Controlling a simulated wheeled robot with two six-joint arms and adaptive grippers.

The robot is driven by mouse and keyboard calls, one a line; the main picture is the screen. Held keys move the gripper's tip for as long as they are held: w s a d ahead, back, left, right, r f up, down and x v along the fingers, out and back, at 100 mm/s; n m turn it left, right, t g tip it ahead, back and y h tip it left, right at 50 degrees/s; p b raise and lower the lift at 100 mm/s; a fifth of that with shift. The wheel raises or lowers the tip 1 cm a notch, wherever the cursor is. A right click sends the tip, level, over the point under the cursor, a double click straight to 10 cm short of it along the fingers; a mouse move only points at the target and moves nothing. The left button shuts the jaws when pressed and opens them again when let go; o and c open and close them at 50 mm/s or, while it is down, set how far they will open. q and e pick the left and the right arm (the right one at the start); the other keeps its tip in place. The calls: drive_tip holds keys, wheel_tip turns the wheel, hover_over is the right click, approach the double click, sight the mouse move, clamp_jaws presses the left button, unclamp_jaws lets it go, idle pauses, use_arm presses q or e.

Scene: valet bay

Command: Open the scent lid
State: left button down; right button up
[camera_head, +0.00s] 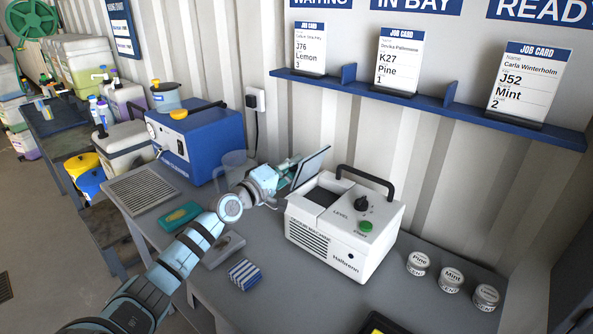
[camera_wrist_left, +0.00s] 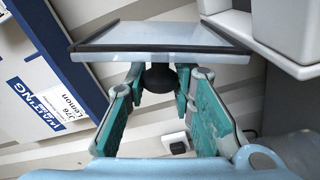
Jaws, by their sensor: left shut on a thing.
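The white scent machine (camera_head: 345,236) stands on the grey bench, with a LEVEL knob (camera_head: 361,203) and a green button (camera_head: 365,226) on top. Its scent lid (camera_head: 313,166) is raised steeply at the left back of the top, and the dark opening (camera_head: 321,196) shows uncovered. My left gripper (camera_head: 287,172) is on the left side of the lid. In the left wrist view its teal fingers (camera_wrist_left: 158,78) are closed on the dark round knob (camera_wrist_left: 159,79) under the lid panel (camera_wrist_left: 160,40). My right gripper is not seen.
Scent tins marked Pine (camera_head: 419,263), Mint (camera_head: 452,279) and a third (camera_head: 486,297) stand right of the machine. A clear jug (camera_head: 235,165) and a blue machine (camera_head: 200,140) stand left. A striped cloth (camera_head: 244,273) lies in front. The job-card shelf (camera_head: 420,103) is above.

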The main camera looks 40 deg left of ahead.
use_arm(q)
drive_tip(key=shift+a+f+n+b, duration=0.2)
drive_tip(key=shift+a+n, duration=0.15)
drive_tip(key=shift+n, duration=0.25)
drive_tip(key=shift+a+f+n+b, duration=0.1)
drive_tip(key=shift+a+n+b, duration=0.15)
drive_tip(key=shift+n, duration=0.35)
drive_tip(key=shift+a, duration=0.1)
drive_tip(key=c, duration=1.4)
unclamp_jaws()
drive_tip(key=shift+w, duration=0.1)
